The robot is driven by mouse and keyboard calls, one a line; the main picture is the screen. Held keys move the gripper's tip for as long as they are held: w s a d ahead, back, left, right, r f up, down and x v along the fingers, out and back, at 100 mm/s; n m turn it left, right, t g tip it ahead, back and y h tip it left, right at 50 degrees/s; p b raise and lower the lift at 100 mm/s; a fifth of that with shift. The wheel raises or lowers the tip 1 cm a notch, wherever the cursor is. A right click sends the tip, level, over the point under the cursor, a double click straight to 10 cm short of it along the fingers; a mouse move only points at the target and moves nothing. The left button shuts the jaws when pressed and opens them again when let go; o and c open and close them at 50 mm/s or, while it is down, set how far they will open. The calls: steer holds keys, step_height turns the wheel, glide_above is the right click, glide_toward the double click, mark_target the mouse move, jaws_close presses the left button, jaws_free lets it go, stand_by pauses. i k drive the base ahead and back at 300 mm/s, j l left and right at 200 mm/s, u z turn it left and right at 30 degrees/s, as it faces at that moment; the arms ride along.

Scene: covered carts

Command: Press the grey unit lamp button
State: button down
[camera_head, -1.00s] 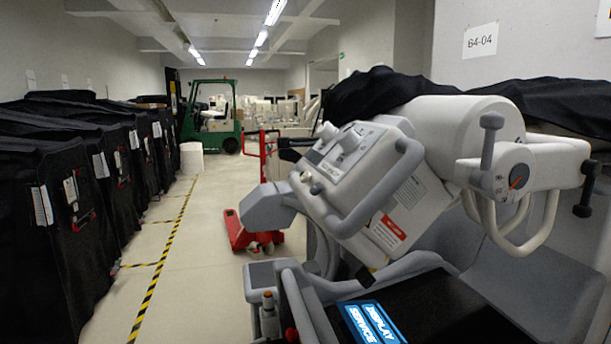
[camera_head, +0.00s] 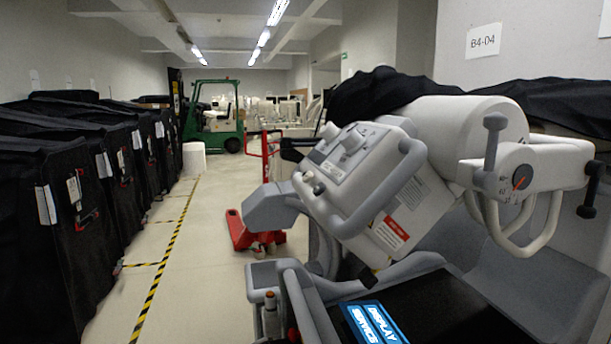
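The grey unit (camera_head: 432,207) is a large white and grey machine, tilted, filling the right half of the view. Its control panel (camera_head: 346,160) faces up and to the left, with white knobs on top and a thick grey handle (camera_head: 375,200) along its edge. Small round controls (camera_head: 319,188) sit at the panel's lower left corner. They are too small to tell which one is the lamp button. My gripper is not in view.
Black-covered carts (camera_head: 50,220) line the left side. A red pallet jack (camera_head: 240,230) and a green forklift (camera_head: 215,118) stand farther back. The aisle floor (camera_head: 200,270) beside the yellow-black tape is clear. A lit display (camera_head: 372,322) is at the bottom.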

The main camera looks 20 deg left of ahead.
mark_target(309, 174)
steer(key=j+u, duration=0.1)
steer(key=j, duration=0.5)
steer(key=i+j+u, duration=0.1)
steer(key=j, duration=0.45)
steer(key=i+j+u, duration=0.15)
steer(key=j, duration=0.45)
steer(key=j+u, duration=0.1)
steer(key=j, duration=0.45)
steer(key=i, duration=0.05)
